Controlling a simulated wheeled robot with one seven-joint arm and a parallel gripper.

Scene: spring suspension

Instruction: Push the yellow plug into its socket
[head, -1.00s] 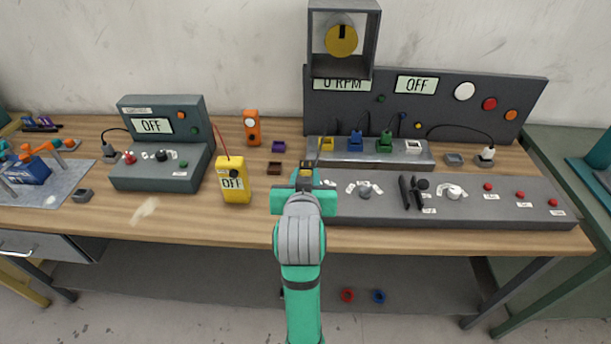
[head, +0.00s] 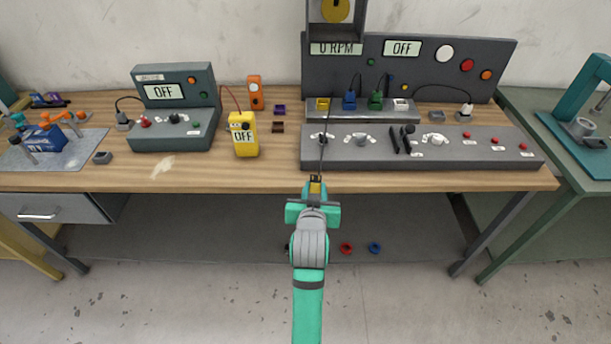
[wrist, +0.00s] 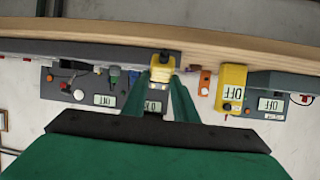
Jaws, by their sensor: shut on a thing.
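My gripper (head: 315,186) is shut on the yellow plug (head: 316,187), in front of the bench's front edge in the head view. The plug also shows between my green fingers in the wrist view (wrist: 162,62). A dark cable runs up from the plug across the control panel. The yellow socket (head: 323,104) is at the left end of the grey socket strip (head: 362,115), well behind my gripper and apart from the plug. The socket's opening is too small to make out.
A blue plug (head: 349,101) and a green plug (head: 376,101) stand in the strip beside the yellow socket, then a white socket (head: 401,104). The long control panel (head: 470,153) with knobs lies in front of the strip. A yellow meter (head: 243,135) stands to the left.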

